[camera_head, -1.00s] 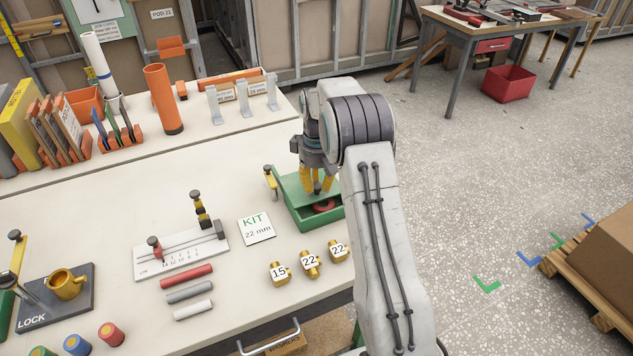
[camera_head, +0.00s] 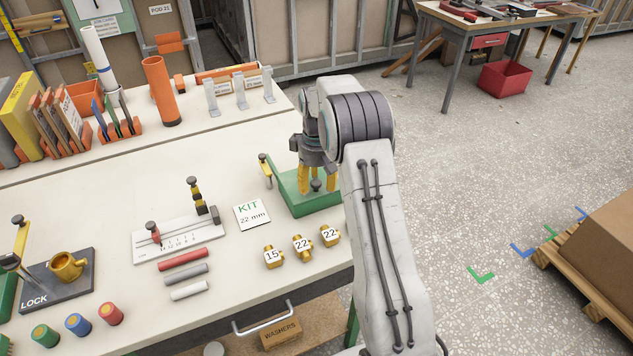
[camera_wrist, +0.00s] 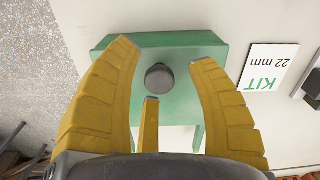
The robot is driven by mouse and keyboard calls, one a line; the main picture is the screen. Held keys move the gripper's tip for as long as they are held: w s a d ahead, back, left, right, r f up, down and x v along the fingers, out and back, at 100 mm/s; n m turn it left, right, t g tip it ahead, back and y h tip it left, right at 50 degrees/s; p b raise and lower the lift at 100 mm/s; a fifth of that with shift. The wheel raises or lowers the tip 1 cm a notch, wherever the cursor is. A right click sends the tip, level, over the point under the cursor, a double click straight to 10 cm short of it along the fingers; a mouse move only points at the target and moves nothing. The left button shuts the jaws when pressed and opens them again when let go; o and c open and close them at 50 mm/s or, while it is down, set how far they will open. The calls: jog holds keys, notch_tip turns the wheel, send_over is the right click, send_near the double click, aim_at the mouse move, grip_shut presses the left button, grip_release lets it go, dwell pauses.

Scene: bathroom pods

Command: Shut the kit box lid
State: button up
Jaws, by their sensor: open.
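The green kit box (camera_head: 318,211) stands near the table's right edge. Its green lid (camera_wrist: 180,108) lies over the top, and no contents show. A dark round knob (camera_head: 316,185) stands on the lid; in the wrist view the knob (camera_wrist: 159,78) lies between my fingers. My gripper (camera_head: 317,191) is open, pointing down around the knob, with yellow fingers. In the wrist view, my gripper (camera_wrist: 163,62) shows a visible gap between fingers and knob. White surface shows between narrow green strips on the far side. My arm hides part of the box's right side.
Several brass fittings (camera_head: 303,246) sit in front. Bare tabletop (camera_head: 215,155) lies behind the card.

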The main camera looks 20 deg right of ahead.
jog(key=shift+r, duration=0.15)
notch_tip(320, 180, up, 12)
dwell(0.7)
jog(key=shift+w, duration=0.1)
dwell(0.4)
